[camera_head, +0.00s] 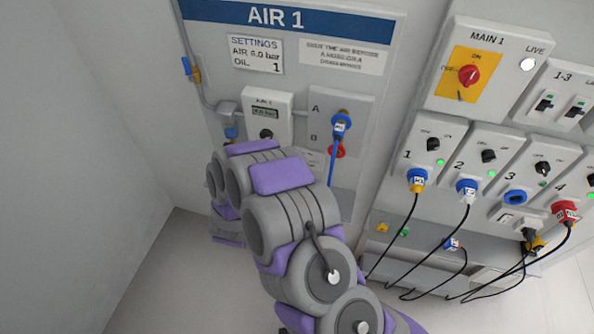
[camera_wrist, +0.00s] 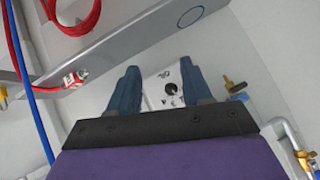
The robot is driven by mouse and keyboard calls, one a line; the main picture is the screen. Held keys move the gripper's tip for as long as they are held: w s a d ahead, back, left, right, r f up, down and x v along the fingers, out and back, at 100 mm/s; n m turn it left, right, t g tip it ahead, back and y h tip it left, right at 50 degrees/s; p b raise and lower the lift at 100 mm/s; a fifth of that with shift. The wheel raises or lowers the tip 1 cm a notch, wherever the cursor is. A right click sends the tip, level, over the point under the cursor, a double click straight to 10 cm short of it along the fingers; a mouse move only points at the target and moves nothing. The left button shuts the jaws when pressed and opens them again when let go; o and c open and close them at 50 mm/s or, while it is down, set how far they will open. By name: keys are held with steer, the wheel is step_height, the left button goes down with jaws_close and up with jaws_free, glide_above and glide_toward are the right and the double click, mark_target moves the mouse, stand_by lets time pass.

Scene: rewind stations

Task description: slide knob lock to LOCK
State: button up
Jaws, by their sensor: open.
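The AIR 1 regulator, a white box (camera_head: 262,105) with a small green display, is on the panel in the head view. A dark round knob (camera_head: 266,134) shows low on its face, just above my arm. I cannot read any lock position on it. In the wrist view a white face (camera_wrist: 166,75) with a dark round knob (camera_wrist: 170,88) and small dark marks shows between my fingers. My gripper (camera_wrist: 160,68) is open, its two blue-grey fingers on either side of this face. Whether they touch it cannot be told. My arm hides the gripper in the head view.
A blue plug (camera_head: 341,125) with a hanging blue hose is right of the regulator. A blue-handled valve (camera_head: 191,70) and pipe are to its left. The MAIN 1 box (camera_head: 487,65), sockets and black cables are farther right. Pale floor lies below.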

steer(key=s+d+f+n+t+h, duration=0.25)
steer(key=d+t+h, duration=0.4)
steer(key=d, duration=0.45)
steer(key=x, duration=1.6)
steer(key=shift+w+a+r+y, duration=0.25)
steer(key=shift+w+r+y, duration=0.1)
steer(key=shift+w+y, duration=0.15)
steer(key=shift+m+t, duration=0.25)
jaws_close()
